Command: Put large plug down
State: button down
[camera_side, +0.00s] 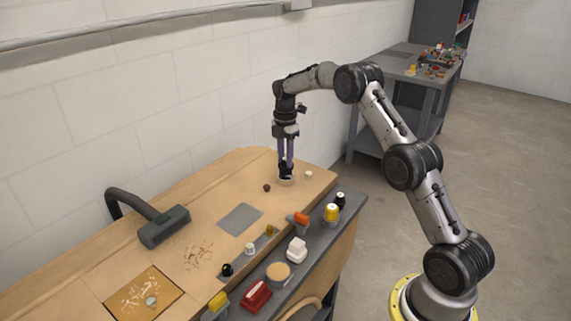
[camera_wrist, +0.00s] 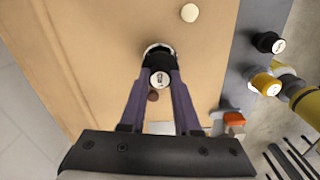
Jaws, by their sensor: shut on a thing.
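My gripper (camera_side: 286,172) points straight down over the far right part of the wooden bench. Its purple fingers are shut on the large plug, a dark cylinder with a white marked end (camera_wrist: 160,79) between the fingertips. In the side view the plug (camera_side: 286,179) shows as a dark and pale piece under the fingers, at or just above the bench top. A pale ring edge (camera_wrist: 157,47) shows around its far side in the wrist view. I cannot tell whether the plug touches the wood.
A small brown knob (camera_side: 267,188) and a cream knob (camera_side: 308,174) stand close by on the wooden bench (camera_side: 215,190). A grey shelf along the front holds a black-capped piece (camera_side: 340,199), a yellow one (camera_side: 331,212) and an orange one (camera_side: 298,219).

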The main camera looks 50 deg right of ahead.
aim_at(284, 171)
jog(key=shift+f, duration=1.15)
jog(key=shift+f, duration=0.35)
jog(key=c, duration=0.6)
grip_release()
